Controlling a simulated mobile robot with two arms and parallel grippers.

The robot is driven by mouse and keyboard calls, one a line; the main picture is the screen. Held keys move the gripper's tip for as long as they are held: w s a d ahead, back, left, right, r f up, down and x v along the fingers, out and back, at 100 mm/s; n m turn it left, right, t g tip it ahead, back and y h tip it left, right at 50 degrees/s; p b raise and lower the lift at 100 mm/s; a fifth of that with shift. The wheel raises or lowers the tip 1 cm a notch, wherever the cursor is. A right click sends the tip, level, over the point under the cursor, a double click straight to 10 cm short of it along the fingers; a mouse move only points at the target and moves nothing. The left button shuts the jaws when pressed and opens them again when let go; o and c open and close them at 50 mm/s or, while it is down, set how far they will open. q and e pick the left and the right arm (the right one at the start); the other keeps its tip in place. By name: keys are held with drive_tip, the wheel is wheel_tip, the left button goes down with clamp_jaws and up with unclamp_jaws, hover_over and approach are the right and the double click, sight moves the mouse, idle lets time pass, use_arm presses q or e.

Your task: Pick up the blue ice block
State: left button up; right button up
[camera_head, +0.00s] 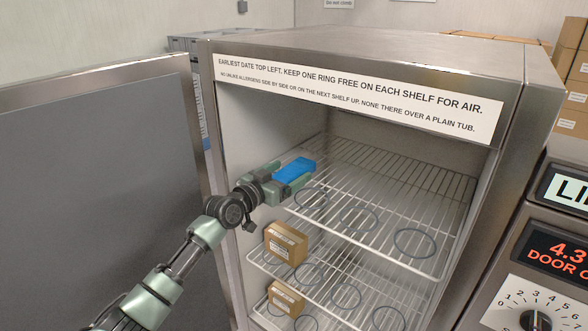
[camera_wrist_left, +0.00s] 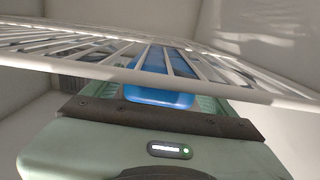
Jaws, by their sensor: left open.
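The blue ice block (camera_head: 294,170) lies at the left front of the top wire shelf (camera_head: 385,190) inside the open cabinet. My left gripper (camera_head: 291,178) reaches in from the left and is open, with its fingers on either side of the block. I cannot tell whether the fingers touch it. In the left wrist view the near end of the blue block (camera_wrist_left: 158,97) shows beyond the gripper body, and the shelf's white wires (camera_wrist_left: 90,62) cross in front of the rest. My right gripper is not in view.
Dark rings (camera_head: 415,242) mark spots on the shelves. Small brown boxes stand on the middle shelf (camera_head: 286,243) and the lower shelf (camera_head: 286,298). The open door (camera_head: 100,180) is at left. A control panel (camera_head: 545,255) stands at right. The top shelf's right side is clear.

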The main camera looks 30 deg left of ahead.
sight(294, 168)
use_arm(q)
drive_tip(key=shift+w+d, duration=0.15)
drive_tip(key=shift+w, duration=1.05)
drive_tip(key=shift+w+f, duration=0.15)
drive_tip(key=shift+w, duration=0.1)
drive_tip(key=c, duration=1.9)
wheel_tip(294, 168, up, 10)
drive_tip(key=shift+r+b, duration=0.1)
drive_tip(key=shift+b, duration=1.1)
drive_tip(key=o, duration=1)
clamp_jaws()
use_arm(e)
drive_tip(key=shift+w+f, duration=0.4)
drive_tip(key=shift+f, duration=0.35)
